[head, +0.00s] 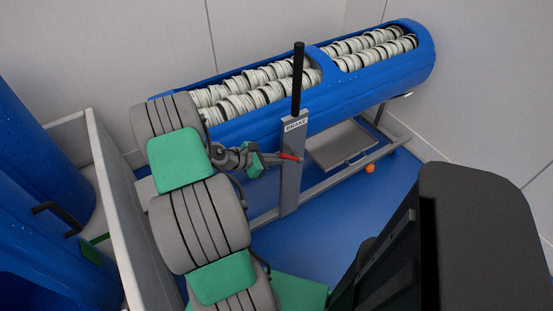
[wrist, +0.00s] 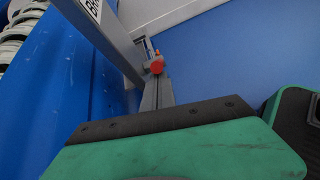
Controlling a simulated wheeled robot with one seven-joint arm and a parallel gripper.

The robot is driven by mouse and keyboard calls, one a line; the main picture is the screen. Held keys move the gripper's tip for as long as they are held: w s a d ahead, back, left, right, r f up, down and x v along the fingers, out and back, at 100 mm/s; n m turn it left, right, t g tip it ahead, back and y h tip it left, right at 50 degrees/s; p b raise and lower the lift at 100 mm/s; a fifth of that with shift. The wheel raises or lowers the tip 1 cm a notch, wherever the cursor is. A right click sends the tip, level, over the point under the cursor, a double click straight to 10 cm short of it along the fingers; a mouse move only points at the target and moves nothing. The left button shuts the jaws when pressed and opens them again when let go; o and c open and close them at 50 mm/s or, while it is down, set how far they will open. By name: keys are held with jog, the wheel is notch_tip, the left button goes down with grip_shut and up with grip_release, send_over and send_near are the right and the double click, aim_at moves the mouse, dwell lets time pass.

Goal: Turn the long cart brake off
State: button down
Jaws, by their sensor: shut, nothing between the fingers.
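The long cart (head: 255,124) is a long blue tub on a grey frame, filled with pale rolls. A grey post labelled BRAKE (head: 291,185) stands at its near side, with an upright black handle (head: 298,75) on top. A short red lever (head: 290,157) sits partway down the post; its round red end (wrist: 156,67) shows in the wrist view. My gripper (head: 272,159) is shut and empty, just left of the post beside the red lever. I cannot tell whether they touch. In the wrist view its green and black body fills the bottom; the fingertips are not clear.
A grey-white panel (head: 112,200) and blue tubs (head: 35,200) stand at the left. A dark machine (head: 470,240) fills the lower right. An orange ball-like part (head: 370,168) is near the cart's low rail.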

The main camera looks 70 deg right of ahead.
jog(key=shift+s+r+p, duration=0.1)
jog(key=shift+r+p, duration=0.25)
jog(key=shift+p, duration=0.05)
jog(key=r+t+y+p, duration=0.1)
jog(key=p, duration=0.2)
jog(key=s+d+r+t+y+p, duration=0.1)
jog(key=p, duration=0.3)
jog(key=shift+s+d+r, duration=0.1)
jog(key=shift+d+r, duration=0.1)
jog(key=shift+r, duration=0.2)
jog(key=shift+s+d+r+t+y+p, duration=0.25)
jog(key=shift+s+d+t+y+p, duration=0.4)
jog(key=shift+p, duration=0.55)
jog(key=shift+d+r, duration=0.1)
jog(key=shift+d, duration=0.1)
jog(key=shift+s, duration=0.1)
